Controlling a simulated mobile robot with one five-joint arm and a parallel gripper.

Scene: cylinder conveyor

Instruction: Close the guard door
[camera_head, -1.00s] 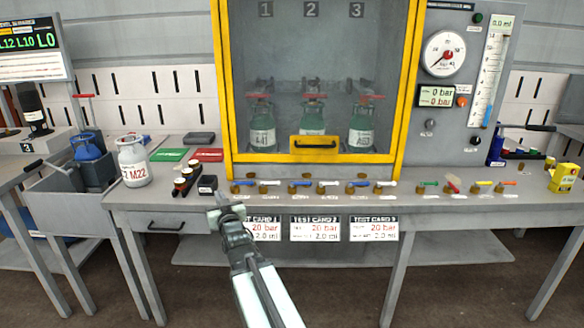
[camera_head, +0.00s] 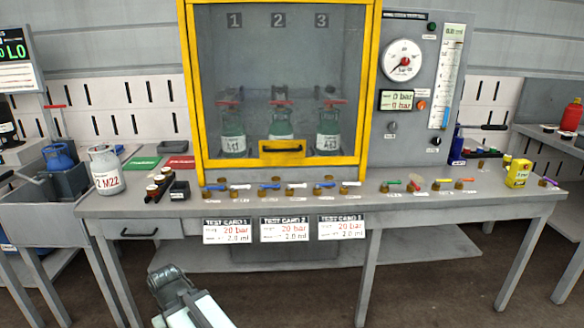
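The guard door (camera_head: 278,155) is a clear panel in a yellow frame on the front of the test cabinet. It appears lowered over the front, with its lower yellow bar just above the bench. I cannot tell whether it is fully shut. A yellow handle (camera_head: 281,147) with a label sits at its bottom middle. My gripper (camera_head: 166,278) is at the bottom, in front of and below the bench, apart from the door. Its fingers cannot be made out.
The bench (camera_head: 400,206) carries a row of small coloured valves along its front. A grey cylinder (camera_head: 105,170), trays and a dark rack stand left of the cabinet. A gauge panel (camera_head: 403,60) and a yellow box (camera_head: 518,173) are to the right.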

